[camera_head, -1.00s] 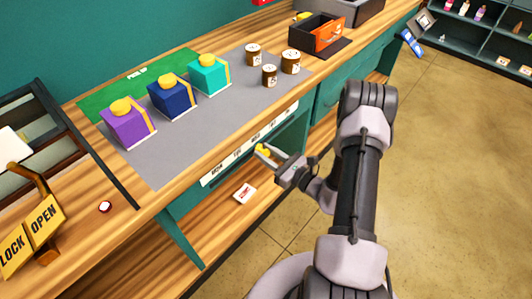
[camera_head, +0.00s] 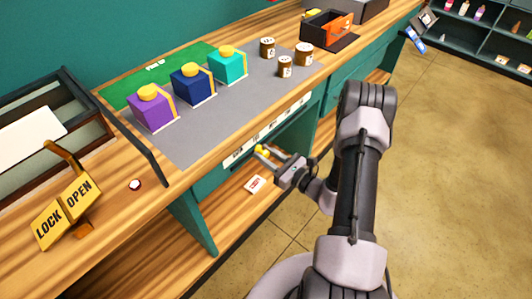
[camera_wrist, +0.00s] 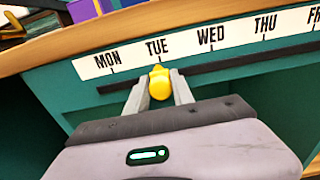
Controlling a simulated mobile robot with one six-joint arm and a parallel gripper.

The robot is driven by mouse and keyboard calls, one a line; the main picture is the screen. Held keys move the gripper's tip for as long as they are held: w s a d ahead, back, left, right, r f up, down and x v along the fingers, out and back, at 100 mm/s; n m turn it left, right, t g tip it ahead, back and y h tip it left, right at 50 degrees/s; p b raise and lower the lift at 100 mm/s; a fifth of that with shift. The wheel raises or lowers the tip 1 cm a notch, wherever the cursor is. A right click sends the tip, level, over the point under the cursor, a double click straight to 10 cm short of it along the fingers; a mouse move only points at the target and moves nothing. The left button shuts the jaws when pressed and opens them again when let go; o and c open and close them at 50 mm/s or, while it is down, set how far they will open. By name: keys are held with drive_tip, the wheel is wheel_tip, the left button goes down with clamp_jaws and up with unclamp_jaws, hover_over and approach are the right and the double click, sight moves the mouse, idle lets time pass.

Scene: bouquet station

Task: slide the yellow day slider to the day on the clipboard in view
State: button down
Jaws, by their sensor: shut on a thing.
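The yellow day slider (camera_wrist: 159,84) sits on the dark rail below the white day strip (camera_wrist: 211,41) on the counter's front. In the wrist view it stands just below the TUE mark. My gripper (camera_wrist: 158,92) is shut on the slider, one finger on each side. The strip reads MON, TUE, WED, THU and part of FRI at the right edge. In the head view my gripper (camera_head: 268,157) holds the slider (camera_head: 262,150) at the counter front. A clipboard with a day on it cannot be made out in these frames.
On the counter above stand a purple box (camera_head: 152,112), a navy box (camera_head: 193,87) and a teal box (camera_head: 228,68). Several brown jars (camera_head: 285,67) stand further right. A small white card (camera_head: 255,184) lies on the lower shelf. The floor at right is clear.

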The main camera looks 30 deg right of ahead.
drive_tip(key=shift+d, duration=0.3)
drive_tip(key=c, duration=1.1)
unclamp_jaws()
drive_tip(key=shift+w, duration=0.1)
drive_tip(key=p+v, duration=0.4)
drive_tip(key=v, duration=1.3)
drive_tip(key=shift+s+d, duration=0.1)
drive_tip(key=shift+s, duration=0.1)
drive_tip(key=shift+r, duration=0.1)
